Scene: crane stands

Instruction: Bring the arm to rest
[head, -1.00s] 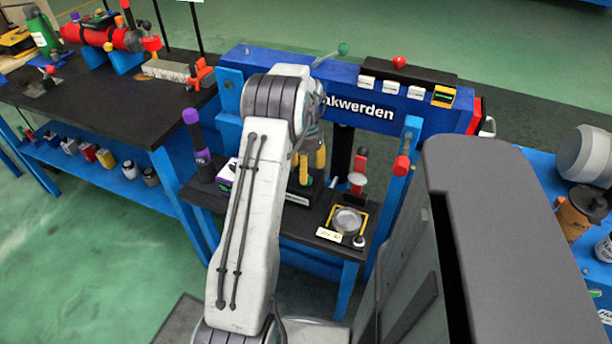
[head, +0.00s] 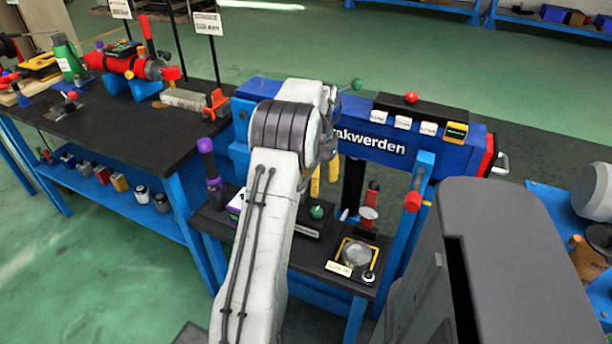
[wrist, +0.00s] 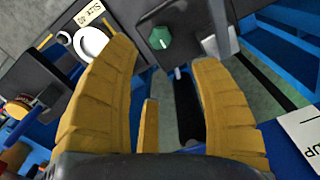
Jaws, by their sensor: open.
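My arm reaches up in the head view over the small black bench, with its wrist in front of the blue beam (head: 385,135). My gripper (head: 324,184) hangs from the wrist with yellow fingers pointing down. In the wrist view my gripper (wrist: 165,54) is open, its ridged yellow fingers wide apart with nothing between them. Beyond the fingertips a green knob (wrist: 160,38) sits on a black block; it also shows in the head view (head: 317,212), below my gripper. My forearm hides part of the bench.
A blue post with a red end (head: 412,201) stands right of my gripper. A purple-topped handle (head: 206,146) stands to the left. A round dish (head: 357,253) sits on the bench front. A larger black workbench (head: 130,125) with tools is at left. Green floor is open behind.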

